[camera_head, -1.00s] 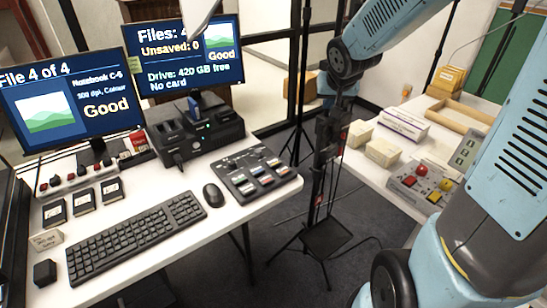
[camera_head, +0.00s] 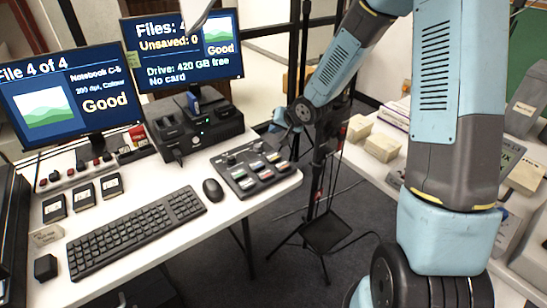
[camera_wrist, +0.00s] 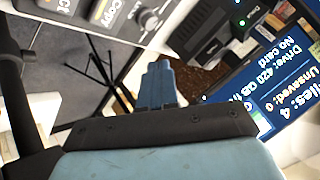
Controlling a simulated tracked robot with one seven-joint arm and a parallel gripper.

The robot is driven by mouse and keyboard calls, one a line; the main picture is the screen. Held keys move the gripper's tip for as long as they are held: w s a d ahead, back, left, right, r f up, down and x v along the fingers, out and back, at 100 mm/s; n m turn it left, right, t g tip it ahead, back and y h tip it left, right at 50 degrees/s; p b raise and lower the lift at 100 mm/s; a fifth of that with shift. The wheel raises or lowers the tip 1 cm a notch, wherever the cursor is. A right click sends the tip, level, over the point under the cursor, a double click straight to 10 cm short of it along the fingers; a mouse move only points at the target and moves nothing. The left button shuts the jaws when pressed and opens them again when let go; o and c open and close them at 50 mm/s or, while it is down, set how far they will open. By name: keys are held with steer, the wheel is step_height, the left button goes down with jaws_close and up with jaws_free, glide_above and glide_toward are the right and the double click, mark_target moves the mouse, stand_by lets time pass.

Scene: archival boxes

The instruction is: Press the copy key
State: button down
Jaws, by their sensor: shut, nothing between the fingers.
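The word "Copy" shows on a key on the dark control panel at the top left of the wrist view (camera_wrist: 112,12). In the head view the control panel (camera_head: 257,170) lies at the right end of the white desk, with rows of coloured keys too small to read. My gripper (camera_wrist: 158,70) is shut and empty in the wrist view, pointing up the picture, below and right of the Copy label. It looks apart from the panel, but the distance is unclear. In the head view my arm reaches down behind the panel, and the fingers are hard to make out.
A black drive unit (camera_head: 200,128) stands behind the panel. Two monitors (camera_head: 75,95) stand at the back. A mouse (camera_head: 213,191) and keyboard (camera_head: 135,232) lie left of the panel. A dark stand (camera_head: 327,235) rises from the floor to the right.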

mark_target(276, 157)
steer(key=shift+f, duration=0.1)
steer(key=shift+f, duration=4.3)
steer(key=shift+f, duration=0.1)
steer(key=shift+f, duration=0.25)
steer(key=shift+d+f, duration=0.1)
steer(key=shift+f, duration=0.35)
steer(key=shift+r, duration=0.9)
steer(key=shift+r, duration=0.1)
